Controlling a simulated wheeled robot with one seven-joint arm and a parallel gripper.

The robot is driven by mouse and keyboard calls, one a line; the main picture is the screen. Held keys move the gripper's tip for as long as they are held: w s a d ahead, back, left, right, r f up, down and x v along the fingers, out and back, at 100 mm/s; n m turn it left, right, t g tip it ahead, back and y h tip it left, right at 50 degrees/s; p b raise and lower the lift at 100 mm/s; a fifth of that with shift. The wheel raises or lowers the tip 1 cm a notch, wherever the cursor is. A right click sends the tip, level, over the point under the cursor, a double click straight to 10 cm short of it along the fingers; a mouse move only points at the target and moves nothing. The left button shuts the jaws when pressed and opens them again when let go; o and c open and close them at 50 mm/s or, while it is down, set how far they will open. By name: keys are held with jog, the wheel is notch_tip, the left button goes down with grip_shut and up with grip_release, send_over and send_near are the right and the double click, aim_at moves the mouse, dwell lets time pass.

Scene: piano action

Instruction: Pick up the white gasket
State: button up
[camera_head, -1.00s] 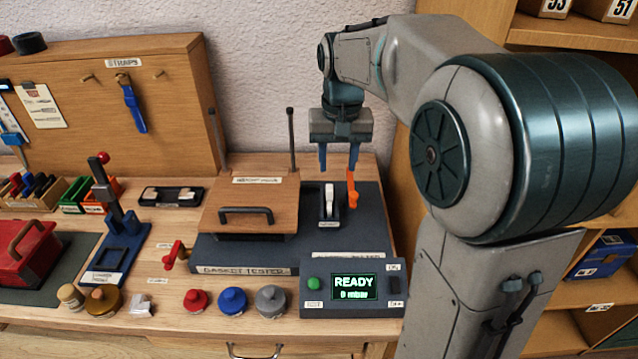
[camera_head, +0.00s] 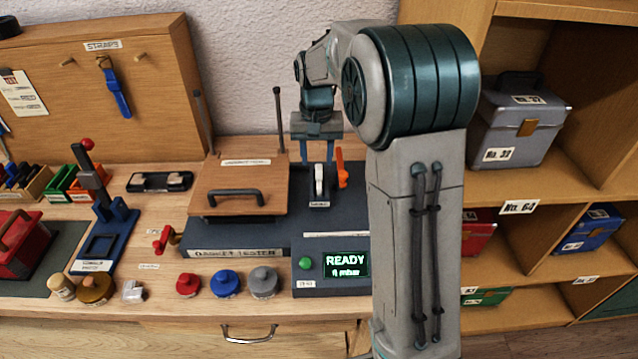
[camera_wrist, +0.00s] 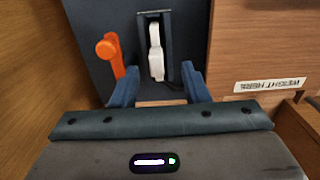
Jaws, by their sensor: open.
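A narrow white piece (camera_head: 319,182), which looks like the white gasket, stands upright in a small dark holder on the gasket tester (camera_head: 235,237). The wrist view shows the white piece (camera_wrist: 156,50) in its dark slot, just beyond my fingers. The white piece's lower end is partly hidden by the holder.
An orange lever (camera_head: 341,168) stands close beside the holder. The tester's wooden lid (camera_head: 240,184) with a dark handle and two upright rods is to the left. A control box (camera_head: 315,264) reading READY is in front. Shelves (camera_head: 540,190) stand to the right.

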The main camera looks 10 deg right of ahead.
aim_at(319, 167)
jog(key=shift+w+d+f+p, duration=0.15)
jog(key=shift+f, duration=1.15)
jog(key=shift+w+d+f+p, duration=0.1)
jog(key=shift+d+f+p, duration=0.05)
jog(key=shift+f, duration=1.1)
jog(key=shift+c, duration=0.3)
grip_shut()
